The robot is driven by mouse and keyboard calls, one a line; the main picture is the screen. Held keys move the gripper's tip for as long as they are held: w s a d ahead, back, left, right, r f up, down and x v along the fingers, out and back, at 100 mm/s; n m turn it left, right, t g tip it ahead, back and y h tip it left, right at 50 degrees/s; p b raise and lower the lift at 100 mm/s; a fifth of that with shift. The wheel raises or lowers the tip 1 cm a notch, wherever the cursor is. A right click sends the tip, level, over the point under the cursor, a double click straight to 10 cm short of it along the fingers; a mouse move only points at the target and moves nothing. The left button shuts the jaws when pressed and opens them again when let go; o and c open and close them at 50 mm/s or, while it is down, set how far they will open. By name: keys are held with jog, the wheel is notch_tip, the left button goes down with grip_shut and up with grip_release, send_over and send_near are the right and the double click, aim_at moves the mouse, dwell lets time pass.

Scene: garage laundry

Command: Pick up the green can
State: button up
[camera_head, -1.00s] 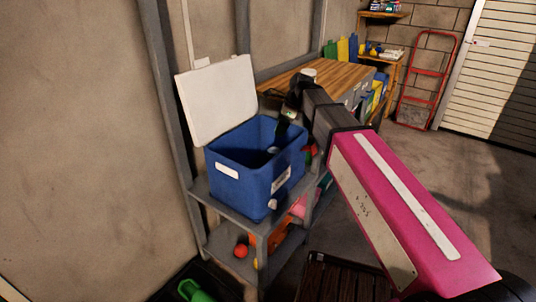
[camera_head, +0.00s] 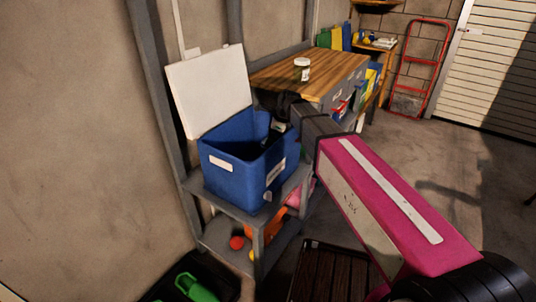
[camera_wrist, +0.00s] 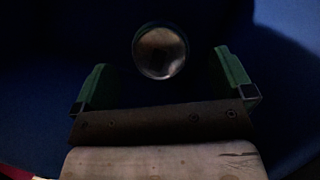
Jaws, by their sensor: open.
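The wrist view shows the round metallic top of a can (camera_wrist: 160,52) inside the dark blue cooler. My gripper (camera_wrist: 163,66) is open, with one green finger on each side of the can top and a visible gap to both. I cannot tell how deep the fingers reach beside it. In the head view the blue cooler (camera_head: 229,178) stands with its white lid (camera_head: 208,90) raised, and my gripper (camera_head: 272,130) reaches in over its far right rim. The can is hidden there.
The cooler stands on a grey shelf unit (camera_head: 236,213) with balls on its lower level, against the wall. A wooden-topped cabinet (camera_head: 310,70) with a white jar (camera_head: 302,63) stands close behind. Open floor (camera_head: 440,150) lies to the right.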

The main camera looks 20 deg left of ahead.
jog(key=shift+x, duration=2.5)
jog(key=c, duration=1)
